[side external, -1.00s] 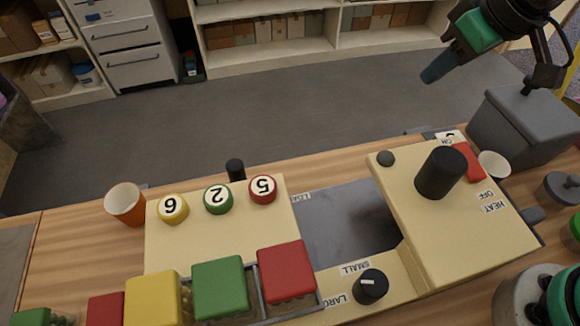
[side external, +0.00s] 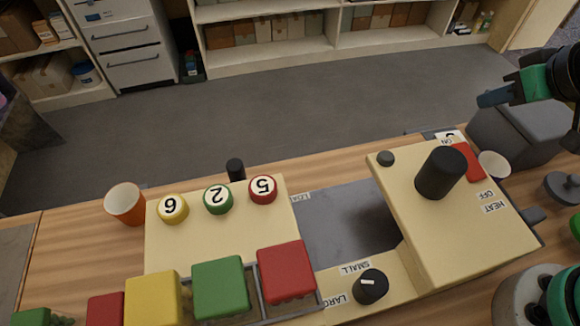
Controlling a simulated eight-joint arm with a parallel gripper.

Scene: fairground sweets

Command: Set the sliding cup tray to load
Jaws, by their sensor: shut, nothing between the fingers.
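A flat dark grey surface (side external: 345,222), which looks like the sliding tray, lies in the gap between the cream button panel (side external: 215,235) and the raised cream housing (side external: 470,235). No cup stands on its visible part, and its right end is hidden by the housing. A small, partly readable label (side external: 302,197) sits at its far left corner. A black upright knob (side external: 235,170) stands behind the button panel; I cannot tell if it belongs to the tray. My gripper (side external: 481,100) is shut and empty, at the upper right above the back of the housing, away from the tray.
Orange cup (side external: 125,204) stands left of the panel; a white cup (side external: 494,164) is behind the housing. A black cylinder (side external: 440,173) and red switch (side external: 468,161) are on the housing. A size dial (side external: 370,286) and coloured blocks (side external: 220,286) line the front.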

